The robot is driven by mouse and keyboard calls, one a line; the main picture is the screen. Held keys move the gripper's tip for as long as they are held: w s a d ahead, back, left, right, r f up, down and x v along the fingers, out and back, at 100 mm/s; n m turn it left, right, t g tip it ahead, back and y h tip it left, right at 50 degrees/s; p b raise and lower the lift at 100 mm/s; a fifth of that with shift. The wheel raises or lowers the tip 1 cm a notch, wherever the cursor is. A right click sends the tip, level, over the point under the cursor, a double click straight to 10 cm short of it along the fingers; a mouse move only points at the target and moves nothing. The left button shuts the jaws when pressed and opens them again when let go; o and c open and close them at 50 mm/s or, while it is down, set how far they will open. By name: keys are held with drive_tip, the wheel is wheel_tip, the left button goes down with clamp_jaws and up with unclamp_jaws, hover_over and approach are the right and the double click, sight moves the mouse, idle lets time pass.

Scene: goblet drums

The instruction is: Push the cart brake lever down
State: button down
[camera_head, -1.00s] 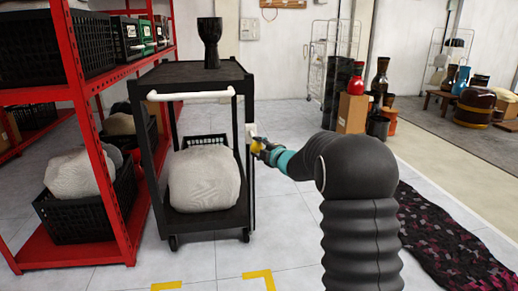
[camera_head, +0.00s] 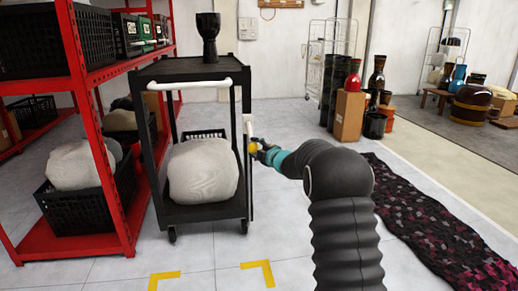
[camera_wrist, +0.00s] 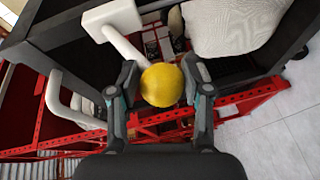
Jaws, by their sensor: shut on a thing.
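The brake lever is a white rod (camera_wrist: 125,45) with a yellow ball knob (camera_wrist: 162,86) at its end. It comes from a white bracket (camera_wrist: 112,17) on the right side of the black cart (camera_head: 185,70). In the head view the yellow knob (camera_head: 253,148) is small, just below the white bracket (camera_head: 248,124) at the cart's right post. My gripper (camera_wrist: 163,88) is shut on the knob, one finger on each side. In the head view my gripper (camera_head: 260,149) reaches the knob from the right and partly hides it.
A dark goblet drum (camera_head: 208,35) stands on the cart top and a wrapped pale bundle (camera_head: 203,172) lies on its lower shelf. A red rack (camera_head: 95,125) stands close on the left. Drums and a cardboard box (camera_head: 348,117) stand behind at right. The floor in front is open.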

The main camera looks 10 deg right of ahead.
drive_tip(key=shift+a+f, duration=0.2)
drive_tip(key=shift+a, duration=0.3)
drive_tip(key=c, duration=0.6)
unclamp_jaws()
drive_tip(key=shift+w+a+f+y, duration=0.1)
drive_tip(key=shift+a+y, duration=0.1)
drive_tip(key=shift+y, duration=0.1)
drive_tip(key=shift+d, duration=0.45)
drive_tip(key=v, duration=1.2)
drive_tip(key=shift+a, duration=0.1)
